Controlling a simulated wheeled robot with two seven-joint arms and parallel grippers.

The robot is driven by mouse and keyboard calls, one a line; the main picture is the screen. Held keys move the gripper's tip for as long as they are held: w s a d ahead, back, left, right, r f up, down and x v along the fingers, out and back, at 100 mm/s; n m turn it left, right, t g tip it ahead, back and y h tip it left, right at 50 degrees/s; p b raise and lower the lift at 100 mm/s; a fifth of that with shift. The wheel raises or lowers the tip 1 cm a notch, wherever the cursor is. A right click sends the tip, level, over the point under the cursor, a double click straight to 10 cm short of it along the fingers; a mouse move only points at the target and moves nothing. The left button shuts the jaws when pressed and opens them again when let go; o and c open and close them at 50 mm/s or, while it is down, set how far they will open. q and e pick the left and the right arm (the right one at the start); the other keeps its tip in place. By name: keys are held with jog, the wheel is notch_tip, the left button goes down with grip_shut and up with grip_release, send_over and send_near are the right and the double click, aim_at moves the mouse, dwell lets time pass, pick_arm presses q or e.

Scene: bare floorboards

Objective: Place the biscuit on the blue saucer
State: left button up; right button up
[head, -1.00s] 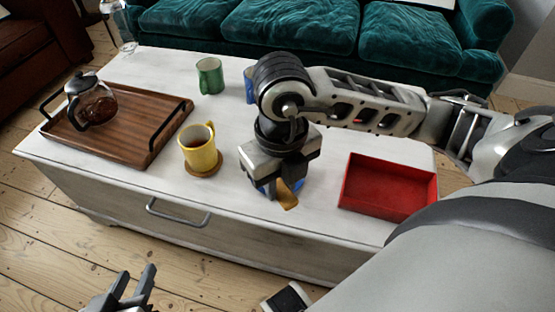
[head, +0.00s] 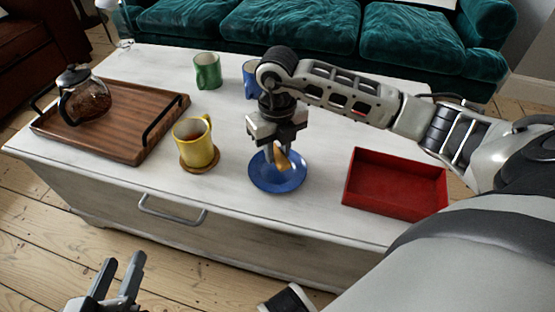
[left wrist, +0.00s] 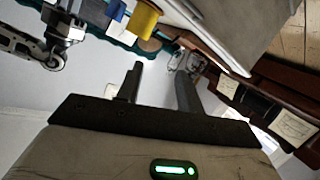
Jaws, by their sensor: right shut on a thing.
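The blue saucer (head: 290,184) lies on the white table. My right gripper (head: 277,157) is over the saucer and is shut on the tan biscuit (head: 283,162), which is tilted on edge between its fingers. I cannot tell whether the biscuit touches the saucer. My left gripper (head: 121,272) is low at the lower left, in front of the table, open and empty. Its two spread fingers also show in the left wrist view (left wrist: 160,88).
A red tray (head: 395,205) stands right of the saucer. A yellow mug (head: 196,146) on a brown coaster stands left. Green (head: 207,72) and blue (head: 250,81) mugs stand behind. A wooden tray (head: 125,128) with a coffee pot (head: 88,98) is far left.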

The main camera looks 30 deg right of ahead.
aim_at(277, 154)
notch_tip(277, 154, down, 3)
jog(key=shift+f+b, duration=0.1)
jog(key=shift+b, duration=0.5)
jog(key=shift+f, duration=0.3)
jog(key=o, duration=1)
jog(key=shift+c, duration=0.2)
pick_arm(q)
jog(key=shift+w+d+r+n+t+h, duration=0.3)
jog(key=shift+w+r+t+h, duration=0.1)
jog(key=shift+r, duration=0.1)
